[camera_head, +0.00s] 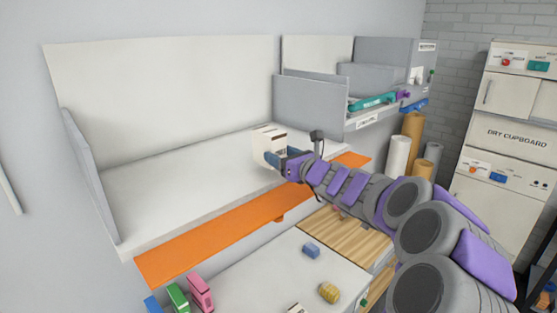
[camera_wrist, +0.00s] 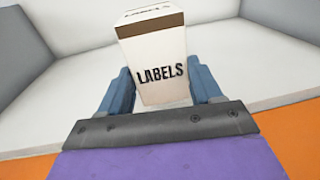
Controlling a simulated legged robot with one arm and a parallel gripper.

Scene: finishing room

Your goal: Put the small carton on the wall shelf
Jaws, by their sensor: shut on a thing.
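The small carton (camera_head: 266,142) is a white box with a brown top edge. In the wrist view the carton (camera_wrist: 155,60) reads "LABELS" and stands upright between my blue fingers. My gripper (camera_head: 280,158) is shut on it, and in the wrist view my gripper (camera_wrist: 163,92) has one finger on each side of it. The wall shelf (camera_head: 170,185) is a wide white board with a tall back panel and an orange front strip. The carton is at the shelf's right part, over or on its surface. I cannot tell whether its base touches the board.
A grey divider (camera_head: 308,105) stands right of the carton. Beyond it, a bay holds a teal tool (camera_head: 372,101). The shelf's left and middle are bare. Below, a white counter (camera_head: 270,265) holds a blue block (camera_head: 311,250), a yellow block (camera_head: 329,292) and pink and green items.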

